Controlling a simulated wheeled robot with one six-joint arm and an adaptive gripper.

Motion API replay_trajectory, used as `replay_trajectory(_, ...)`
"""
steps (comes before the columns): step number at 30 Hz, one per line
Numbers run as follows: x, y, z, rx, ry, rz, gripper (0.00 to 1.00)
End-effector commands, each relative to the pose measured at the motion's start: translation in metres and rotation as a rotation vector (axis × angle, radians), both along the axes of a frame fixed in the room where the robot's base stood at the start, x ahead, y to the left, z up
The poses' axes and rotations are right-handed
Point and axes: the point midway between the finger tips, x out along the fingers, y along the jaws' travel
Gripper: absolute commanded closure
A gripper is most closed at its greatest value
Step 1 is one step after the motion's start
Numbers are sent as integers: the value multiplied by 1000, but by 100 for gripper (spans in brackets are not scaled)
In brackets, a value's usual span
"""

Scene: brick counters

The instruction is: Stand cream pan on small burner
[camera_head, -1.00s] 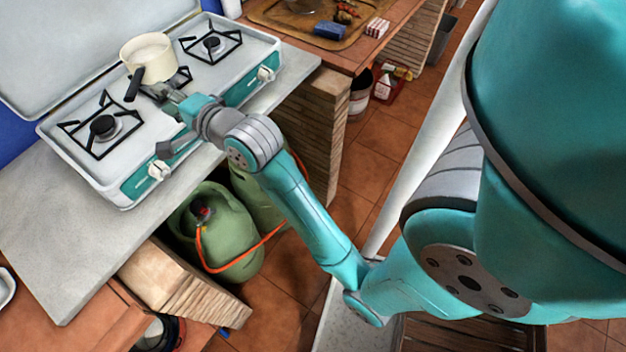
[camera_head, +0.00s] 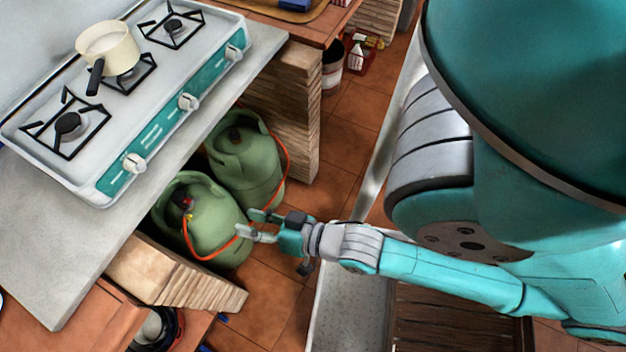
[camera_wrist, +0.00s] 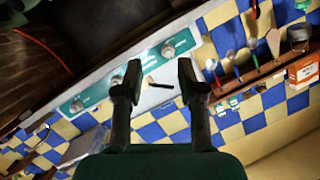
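The cream pan (camera_head: 108,48) stands upright on the stove (camera_head: 160,100), over the middle burner (camera_head: 141,76), which looks like the small one. Its black handle (camera_head: 95,78) points toward the stove's front. The pan hides part of the grate, so I cannot tell how well it is centred. My gripper (camera_head: 247,224) is open and empty, well away from the pan, in front of the green gas cylinders. In the wrist view, the open fingers (camera_wrist: 159,78) frame the distant stove front and a dark bar that looks like the pan handle.
Two green gas cylinders (camera_head: 207,215) with an orange hose stand under the counter (camera_head: 60,240). The left burner (camera_head: 67,126) and right burner (camera_head: 173,26) are bare. A brick pillar (camera_head: 292,110) stands right of the cylinders.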

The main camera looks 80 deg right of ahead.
Motion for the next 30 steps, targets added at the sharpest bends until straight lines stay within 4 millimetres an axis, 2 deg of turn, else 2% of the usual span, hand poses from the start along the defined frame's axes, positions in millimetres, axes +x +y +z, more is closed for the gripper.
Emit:
replay_trajectory(1, -19, 6, -4, -52, 21, 28, 61)
replay_trajectory(6, -73, 19, -3, -254, 57, 119, 61)
replay_trajectory(12, -116, 26, 4, -423, 74, 201, 61)
replay_trajectory(18, -129, 28, 8, -482, 77, 229, 61)
replay_trajectory(30, -129, 28, 8, -483, 76, 228, 61)
